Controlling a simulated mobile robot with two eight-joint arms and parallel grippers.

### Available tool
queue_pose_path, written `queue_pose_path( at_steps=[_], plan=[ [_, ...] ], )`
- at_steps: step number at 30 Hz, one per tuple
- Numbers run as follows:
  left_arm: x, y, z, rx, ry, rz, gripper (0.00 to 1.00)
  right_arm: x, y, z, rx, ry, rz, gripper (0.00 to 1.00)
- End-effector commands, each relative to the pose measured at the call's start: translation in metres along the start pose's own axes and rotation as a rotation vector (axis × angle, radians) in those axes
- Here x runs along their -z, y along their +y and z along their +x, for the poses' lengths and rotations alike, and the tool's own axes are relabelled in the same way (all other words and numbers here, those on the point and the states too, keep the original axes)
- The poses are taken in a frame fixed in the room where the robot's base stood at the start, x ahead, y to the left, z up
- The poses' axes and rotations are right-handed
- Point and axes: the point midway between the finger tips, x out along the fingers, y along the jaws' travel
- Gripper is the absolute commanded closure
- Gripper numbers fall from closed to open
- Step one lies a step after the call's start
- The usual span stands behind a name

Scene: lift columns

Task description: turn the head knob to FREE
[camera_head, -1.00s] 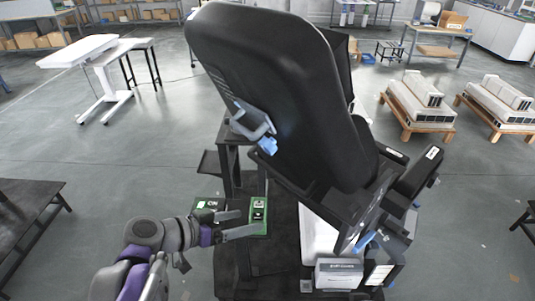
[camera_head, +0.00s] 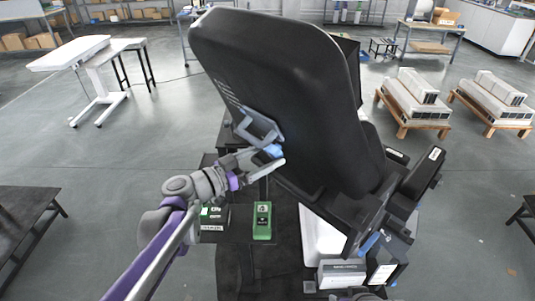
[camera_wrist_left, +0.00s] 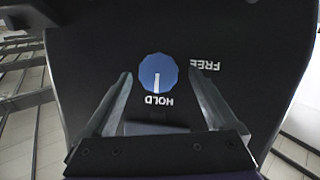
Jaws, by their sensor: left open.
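The blue head knob (camera_wrist_left: 158,73) sits on a dark panel in the left wrist view. Its white pointer line points down in the picture at the HOLD label (camera_wrist_left: 159,100). The FREE label (camera_wrist_left: 205,65) is to the knob's right, and both labels appear upside down. In the head view the knob (camera_head: 273,150) is on the bracket at the back of the black headrest (camera_head: 285,90). My left gripper (camera_head: 271,158) is open at the knob, with one finger on each side in the wrist view; I cannot tell whether they touch it.
A grey box (camera_head: 341,273) stands at the lower right of the chair. A dark table (camera_head: 25,215) is at the left edge. Open floor lies on both sides.

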Motion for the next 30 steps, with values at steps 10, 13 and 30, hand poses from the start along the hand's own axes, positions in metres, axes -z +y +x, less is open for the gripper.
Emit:
queue_pose_path(
  at_steps=[10,13,30],
  plan=[
    [-0.0003,0.0002,0.0107,0.000,0.000,0.000,0.09,0.0006,0.0000,-0.0005,0.000,0.001,0.000,0.50],
    [-0.0003,0.0003,0.0105,0.000,0.000,0.000,0.12,0.0006,0.0000,-0.0005,0.000,0.001,0.000,0.50],
    [-0.0003,0.0004,0.0103,-0.002,0.000,-0.002,0.94,0.0007,0.0000,-0.0005,0.000,0.001,0.000,0.50]
  ],
)
